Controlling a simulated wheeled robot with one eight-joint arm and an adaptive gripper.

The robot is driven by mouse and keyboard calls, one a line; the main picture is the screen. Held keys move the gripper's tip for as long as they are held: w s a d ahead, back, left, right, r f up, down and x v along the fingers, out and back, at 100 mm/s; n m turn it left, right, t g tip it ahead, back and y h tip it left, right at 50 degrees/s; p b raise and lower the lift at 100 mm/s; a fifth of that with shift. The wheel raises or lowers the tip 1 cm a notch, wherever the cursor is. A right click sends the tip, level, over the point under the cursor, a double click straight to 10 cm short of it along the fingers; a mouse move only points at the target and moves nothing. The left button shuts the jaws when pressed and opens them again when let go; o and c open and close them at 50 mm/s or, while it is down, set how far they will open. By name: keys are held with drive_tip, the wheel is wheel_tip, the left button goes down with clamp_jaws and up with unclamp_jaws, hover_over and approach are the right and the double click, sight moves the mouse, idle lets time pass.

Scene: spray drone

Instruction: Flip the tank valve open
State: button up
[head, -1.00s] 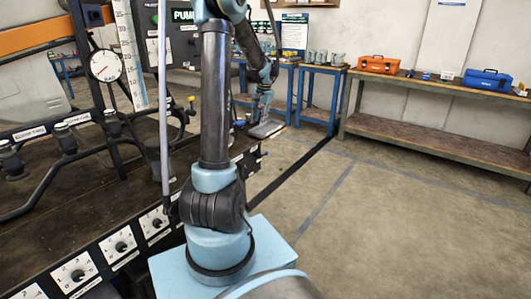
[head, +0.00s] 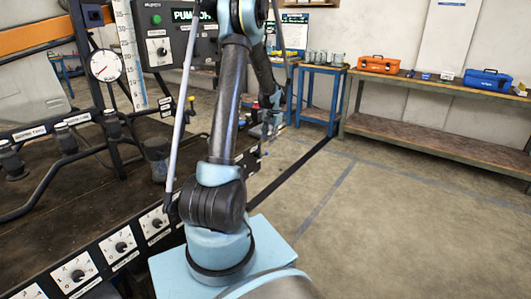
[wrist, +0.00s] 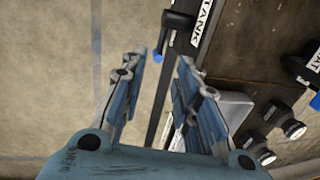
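The tank valve (wrist: 172,32) is a black lever with a blue tip, beside a white label reading TANK on a dark rail, at the top middle of the wrist view. My gripper (wrist: 160,62) is open, its two blue-grey fingers spread apart with nothing between them but floor and part of the rail. The valve's blue tip shows just past the fingertips, between them in the picture; I see no contact. In the head view my gripper (head: 270,126) is small, at the far right end of the bench, and the valve cannot be made out clearly there.
The dark bench (head: 95,200) carries pipes, a gauge (head: 106,66) and knobs along its front panel. In the wrist view, black fittings (wrist: 290,125) and a grey plate (wrist: 235,108) lie right of the fingers. The floor (head: 400,220) right of the bench is clear.

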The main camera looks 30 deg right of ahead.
sight(266, 153)
drive_tip(key=f, duration=0.2)
drive_tip(key=w+f, duration=0.1)
drive_tip(key=f, duration=0.5)
drive_tip(key=shift+w+a, duration=0.25)
drive_tip(key=shift+a, duration=0.05)
clamp_jaws()
